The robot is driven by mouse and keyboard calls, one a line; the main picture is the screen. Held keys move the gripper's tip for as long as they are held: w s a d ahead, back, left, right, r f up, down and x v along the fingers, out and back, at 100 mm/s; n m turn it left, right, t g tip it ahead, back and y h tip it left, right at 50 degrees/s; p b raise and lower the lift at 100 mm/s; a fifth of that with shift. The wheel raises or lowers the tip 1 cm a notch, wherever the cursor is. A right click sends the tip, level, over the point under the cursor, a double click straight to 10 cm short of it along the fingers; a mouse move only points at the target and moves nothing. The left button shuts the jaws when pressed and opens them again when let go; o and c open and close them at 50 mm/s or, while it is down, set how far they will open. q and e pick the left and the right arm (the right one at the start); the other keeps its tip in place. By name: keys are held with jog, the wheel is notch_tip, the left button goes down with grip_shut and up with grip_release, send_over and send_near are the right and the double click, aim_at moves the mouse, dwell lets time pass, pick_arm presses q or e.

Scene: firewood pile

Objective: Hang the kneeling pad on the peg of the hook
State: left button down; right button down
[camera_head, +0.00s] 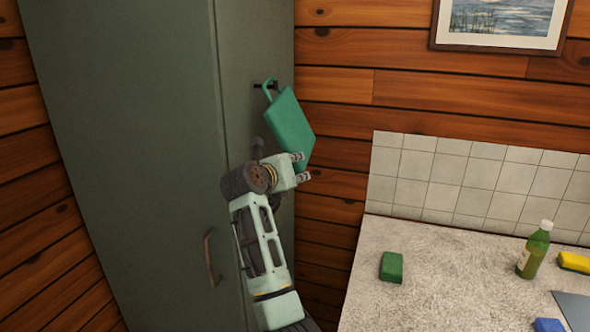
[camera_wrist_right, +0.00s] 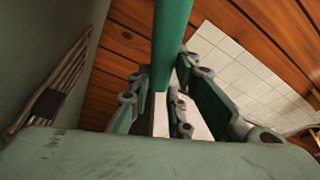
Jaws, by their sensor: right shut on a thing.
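The green kneeling pad (camera_head: 289,127) hangs tilted in front of the grey-green cabinet's right edge, with a loop handle at its upper left. The dark hook (camera_head: 265,85) is on the cabinet beside the top of that loop. The loop appears to meet the peg, but I cannot tell whether it is around it. My right gripper (camera_head: 301,168) is shut on the pad's lower end. In the right wrist view the pad (camera_wrist_right: 170,45) runs upward from between the fingers (camera_wrist_right: 160,95). My left gripper is not in view.
The tall cabinet (camera_head: 130,130) has a handle (camera_head: 210,258) below. At right, a counter (camera_head: 430,280) holds a green sponge (camera_head: 391,267), a green bottle (camera_head: 534,250), a yellow sponge (camera_head: 574,262) and a blue item (camera_head: 548,325). A framed picture (camera_head: 500,22) hangs above.

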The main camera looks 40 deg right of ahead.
jog(key=c, duration=1.5)
grip_release()
jog(key=shift+c, duration=0.2)
jog(key=v, duration=1.2)
